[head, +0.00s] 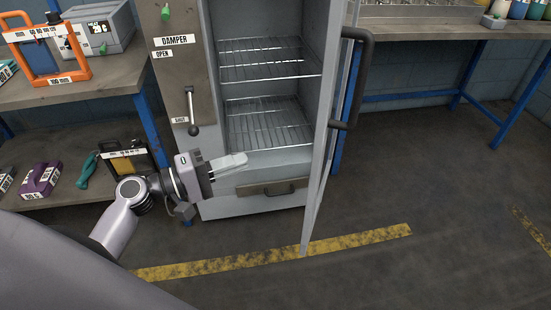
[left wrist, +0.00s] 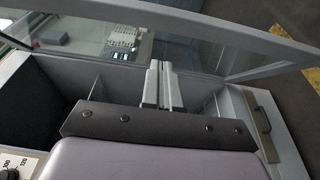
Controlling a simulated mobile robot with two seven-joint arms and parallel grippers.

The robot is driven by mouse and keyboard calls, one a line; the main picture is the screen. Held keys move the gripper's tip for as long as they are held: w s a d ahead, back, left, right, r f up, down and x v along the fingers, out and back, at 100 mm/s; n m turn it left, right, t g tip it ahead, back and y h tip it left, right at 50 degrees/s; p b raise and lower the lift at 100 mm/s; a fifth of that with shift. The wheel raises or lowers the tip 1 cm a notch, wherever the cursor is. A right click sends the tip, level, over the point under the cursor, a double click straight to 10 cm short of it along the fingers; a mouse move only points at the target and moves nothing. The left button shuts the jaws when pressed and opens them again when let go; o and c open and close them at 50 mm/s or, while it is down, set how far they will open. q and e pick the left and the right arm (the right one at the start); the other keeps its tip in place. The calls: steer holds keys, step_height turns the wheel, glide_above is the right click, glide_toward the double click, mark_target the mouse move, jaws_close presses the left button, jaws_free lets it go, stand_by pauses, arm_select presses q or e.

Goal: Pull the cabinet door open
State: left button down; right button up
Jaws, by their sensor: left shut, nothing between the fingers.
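The grey cabinet (head: 212,60) stands in the middle of the head view with its front open, showing wire racks (head: 265,120) inside. Its door (head: 322,150) is swung far out to the right, seen nearly edge-on, with a dark bar handle (head: 367,75) on its outer side. My left gripper (head: 240,161) is shut and empty in front of the lower cabinet opening, apart from the door. In the left wrist view the shut fingers (left wrist: 162,85) point toward the glazed door (left wrist: 230,45), which crosses the top. My right gripper is not in view.
A drawer with a dark pull (head: 272,188) is below the opening. A damper lever (head: 192,115) is on the left panel. A bench (head: 95,85) with an orange-framed item (head: 45,55) stands left, another bench (head: 450,30) at right. Floor at right is clear.

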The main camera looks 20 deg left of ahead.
mark_target(314, 149)
arm_select(q)
steer(key=x, duration=0.4)
steer(key=s+d+p+x, duration=0.1)
steer(key=x, duration=0.3)
steer(key=s+d+p+x, duration=0.1)
steer(key=x, duration=0.3)
steer(key=shift+w+d, duration=0.2)
steer(key=shift+d, duration=0.05)
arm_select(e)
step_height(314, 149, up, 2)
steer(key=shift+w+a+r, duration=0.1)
